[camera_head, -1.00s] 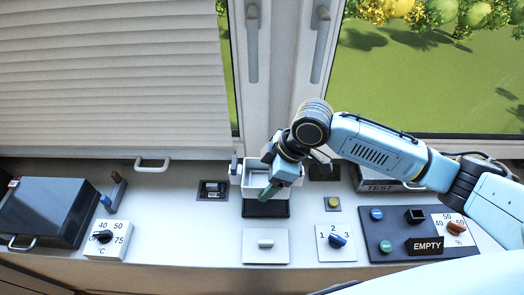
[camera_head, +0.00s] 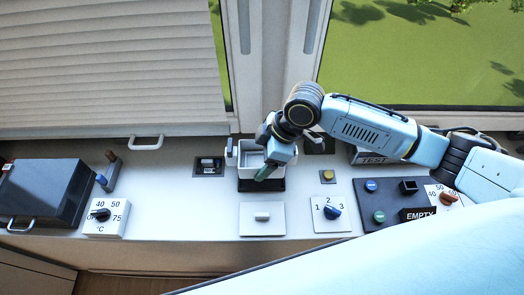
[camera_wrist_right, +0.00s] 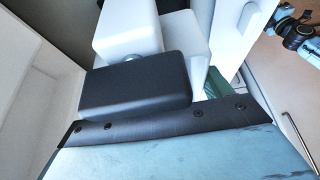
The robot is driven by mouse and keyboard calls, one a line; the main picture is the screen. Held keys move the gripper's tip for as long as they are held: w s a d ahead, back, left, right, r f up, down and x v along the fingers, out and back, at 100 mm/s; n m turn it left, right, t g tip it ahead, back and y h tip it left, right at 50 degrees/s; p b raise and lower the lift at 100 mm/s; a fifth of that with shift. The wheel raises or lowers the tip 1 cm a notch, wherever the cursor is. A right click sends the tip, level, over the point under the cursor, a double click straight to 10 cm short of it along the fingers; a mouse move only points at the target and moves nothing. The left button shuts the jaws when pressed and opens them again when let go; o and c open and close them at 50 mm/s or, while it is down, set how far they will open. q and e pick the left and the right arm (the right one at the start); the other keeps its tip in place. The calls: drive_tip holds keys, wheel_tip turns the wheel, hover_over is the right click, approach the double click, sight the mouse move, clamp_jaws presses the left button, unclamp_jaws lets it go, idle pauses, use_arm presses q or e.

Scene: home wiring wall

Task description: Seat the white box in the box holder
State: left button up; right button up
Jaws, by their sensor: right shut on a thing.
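The white box (camera_head: 248,171) is open at the top and stands upright over the black box holder (camera_head: 262,186) in the head view. Only the holder's front strip shows below the box; I cannot tell whether the two touch. My right gripper (camera_head: 268,170) reaches down from the right and is shut on the box at its right side, hiding that part. In the right wrist view, pale walls that look like the box (camera_wrist_right: 28,105) fill the left side. The fingertip contact is hidden there. My left gripper is not in view.
A white rocker switch plate (camera_head: 262,226) lies in front of the holder, and a dial plate (camera_head: 331,226) is right of it. A dark socket (camera_head: 209,166) is to the left. A black control panel (camera_head: 385,196) is at the right. The window is behind.

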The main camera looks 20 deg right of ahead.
sight(262, 163)
drive_tip(key=shift+f+b, duration=0.6)
drive_tip(key=shift+f, duration=0.9)
drive_tip(key=shift+r, duration=0.1)
drive_tip(key=shift+p, duration=0.45)
drive_tip(key=shift+p, duration=0.75)
drive_tip(key=shift+f+b, duration=0.45)
drive_tip(key=shift+f, duration=0.45)
idle(0.4)
drive_tip(key=o, duration=1.2)
